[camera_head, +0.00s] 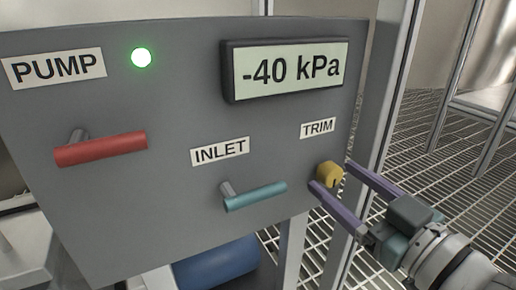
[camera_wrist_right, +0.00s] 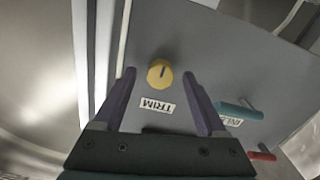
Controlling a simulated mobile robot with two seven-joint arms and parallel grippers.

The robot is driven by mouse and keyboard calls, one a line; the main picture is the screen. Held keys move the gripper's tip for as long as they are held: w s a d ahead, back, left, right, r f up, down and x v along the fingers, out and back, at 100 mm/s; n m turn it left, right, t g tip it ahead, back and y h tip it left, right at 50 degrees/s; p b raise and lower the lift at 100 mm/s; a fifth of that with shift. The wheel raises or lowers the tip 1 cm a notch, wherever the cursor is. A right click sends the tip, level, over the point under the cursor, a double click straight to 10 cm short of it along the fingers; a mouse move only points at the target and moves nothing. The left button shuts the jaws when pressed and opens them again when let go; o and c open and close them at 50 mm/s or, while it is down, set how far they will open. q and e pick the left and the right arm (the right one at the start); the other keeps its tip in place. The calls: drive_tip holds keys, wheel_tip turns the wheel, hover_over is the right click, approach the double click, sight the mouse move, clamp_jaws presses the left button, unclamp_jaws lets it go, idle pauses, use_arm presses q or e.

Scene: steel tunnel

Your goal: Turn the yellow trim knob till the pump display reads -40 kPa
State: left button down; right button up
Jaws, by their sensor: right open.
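The yellow trim knob (camera_head: 329,175) sits low on the right side of the grey panel (camera_head: 150,215), under the TRIM label (camera_head: 318,128). The pump display (camera_head: 290,70) reads -40 kPa. My right gripper (camera_head: 328,174) is open, with its purple fingers on either side of the knob in the head view. In the right wrist view the knob (camera_wrist_right: 160,73) lies between and just beyond the open fingertips (camera_wrist_right: 159,70), with clear space on both sides. My left gripper is not in view.
A red handle (camera_head: 100,148) sticks out at the left under the PUMP label (camera_head: 54,68) and a lit green lamp (camera_head: 141,57). A teal inlet handle (camera_head: 255,196) is left of the knob. A metal post stands right of the panel, with grating floor (camera_head: 440,150) beyond.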

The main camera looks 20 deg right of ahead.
drive_tip(key=s+p, duration=0.3)
drive_tip(key=s, duration=0.5)
drive_tip(key=shift+s+d, duration=0.3)
